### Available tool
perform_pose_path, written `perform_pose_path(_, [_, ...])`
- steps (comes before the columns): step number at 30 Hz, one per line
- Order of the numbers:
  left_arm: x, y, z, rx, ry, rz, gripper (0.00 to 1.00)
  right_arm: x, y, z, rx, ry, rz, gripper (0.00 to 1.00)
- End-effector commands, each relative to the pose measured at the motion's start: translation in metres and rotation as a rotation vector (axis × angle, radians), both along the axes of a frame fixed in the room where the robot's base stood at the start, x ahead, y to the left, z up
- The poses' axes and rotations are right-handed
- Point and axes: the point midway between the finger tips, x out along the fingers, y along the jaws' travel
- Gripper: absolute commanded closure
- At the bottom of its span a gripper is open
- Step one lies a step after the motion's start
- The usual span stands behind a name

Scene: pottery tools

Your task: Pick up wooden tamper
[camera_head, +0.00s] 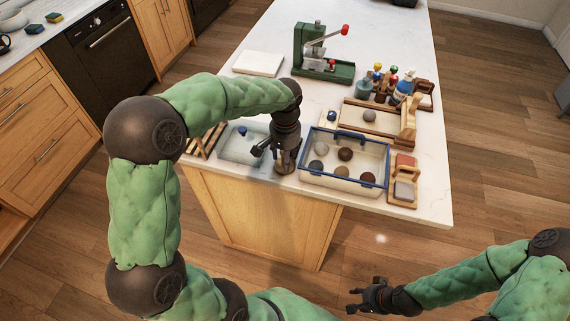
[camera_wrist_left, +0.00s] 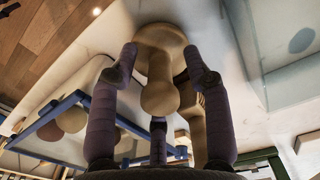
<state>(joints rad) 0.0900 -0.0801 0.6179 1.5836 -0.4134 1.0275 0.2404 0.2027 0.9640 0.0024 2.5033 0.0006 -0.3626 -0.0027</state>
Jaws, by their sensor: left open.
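The wooden tamper (camera_wrist_left: 160,88) shows in the left wrist view as a tan piece with a rounded handle and a wide round base. My left gripper (camera_wrist_left: 163,68) is open, with fingers on either side of the tamper's handle. I cannot tell whether any finger touches it. In the head view the left gripper (camera_head: 275,156) points down at the near edge of the island, and the tamper (camera_head: 285,167) is mostly hidden beneath it. My right gripper (camera_head: 362,297) is open and empty, low in front of the island, away from the tamper.
A blue-rimmed bin (camera_head: 343,185) with several round balls stands close right of the left gripper. A clear shallow tray (camera_head: 238,150) lies close left. A green press (camera_head: 320,60), wooden rack (camera_head: 380,127) and bottles (camera_head: 402,90) stand farther back. The island's middle is clear.

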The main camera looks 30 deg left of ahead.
Motion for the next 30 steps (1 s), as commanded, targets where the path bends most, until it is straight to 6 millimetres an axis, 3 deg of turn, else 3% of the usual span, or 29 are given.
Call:
perform_pose_path(7, [0.000, 0.000, -0.003, 0.000, 0.000, 0.001, 0.51, 0.000, 0.000, 0.000, 0.000, 0.000, 0.000, 0.60])
perform_pose_path(12, [0.000, 0.000, -0.002, 0.000, 0.000, 0.000, 0.99, 0.000, 0.000, 0.000, 0.000, 0.000, 0.000, 0.60])
perform_pose_path(23, [0.000, 0.000, 0.000, 0.000, -0.002, 0.001, 1.00, 0.000, 0.000, 0.000, 0.000, 0.000, 0.000, 0.60])
perform_pose_path(30, [0.001, 0.000, 0.034, 0.001, -0.005, 0.001, 1.00, 0.000, 0.000, 0.013, 0.000, 0.000, 0.000, 0.60])
